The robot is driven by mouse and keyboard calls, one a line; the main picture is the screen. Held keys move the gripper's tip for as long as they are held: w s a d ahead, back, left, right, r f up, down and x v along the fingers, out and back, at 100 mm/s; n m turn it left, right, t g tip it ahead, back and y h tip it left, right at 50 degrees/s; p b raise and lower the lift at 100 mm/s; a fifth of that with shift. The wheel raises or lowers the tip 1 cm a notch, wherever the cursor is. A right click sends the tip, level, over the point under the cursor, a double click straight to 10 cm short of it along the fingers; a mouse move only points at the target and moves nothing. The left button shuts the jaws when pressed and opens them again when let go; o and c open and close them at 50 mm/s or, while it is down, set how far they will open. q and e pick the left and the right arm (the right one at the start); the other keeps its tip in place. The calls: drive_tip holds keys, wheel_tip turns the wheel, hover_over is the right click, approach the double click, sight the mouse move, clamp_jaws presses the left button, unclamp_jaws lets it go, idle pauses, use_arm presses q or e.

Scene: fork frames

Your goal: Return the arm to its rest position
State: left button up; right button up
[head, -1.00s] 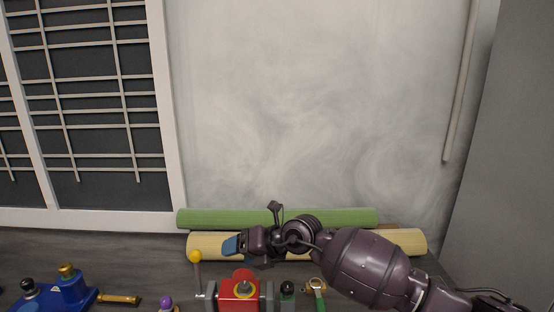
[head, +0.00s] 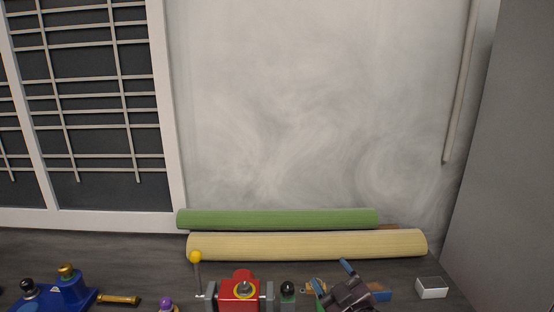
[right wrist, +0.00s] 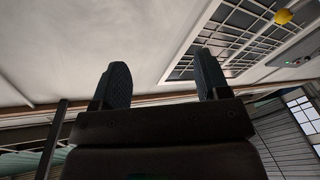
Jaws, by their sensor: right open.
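My right gripper (head: 364,281) shows at the bottom edge of the head view, right of the red device. In the right wrist view its two dark pads (right wrist: 160,88) stand well apart with nothing between them, so it is open and empty. Beyond the pads, that view shows a pale wall and a dark lattice window. The rest of my right arm lies below the head view's frame. My left gripper is not in the head view.
A green roll (head: 280,218) and a cream roll (head: 305,245) lie along the wall. A red device (head: 240,290) with a yellow-knobbed lever (head: 195,257) stands at the front. A blue device (head: 62,289) is at left, a small white box (head: 432,288) at right.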

drive_tip(key=s+d+f+m+g+h, duration=0.3)
drive_tip(key=s+d+f, duration=0.4)
drive_tip(key=s+f, duration=0.4)
drive_tip(key=s+d+f+m+g+h, duration=0.3)
drive_tip(key=s+d+f+m, duration=0.3)
drive_tip(key=s+f, duration=0.6)
drive_tip(key=s+d, duration=0.2)
drive_tip(key=s, duration=0.1)
drive_tip(key=shift+d+f, duration=0.15)
drive_tip(key=shift+d, duration=0.1)
drive_tip(key=shift+c, duration=0.2)
idle(0.4)
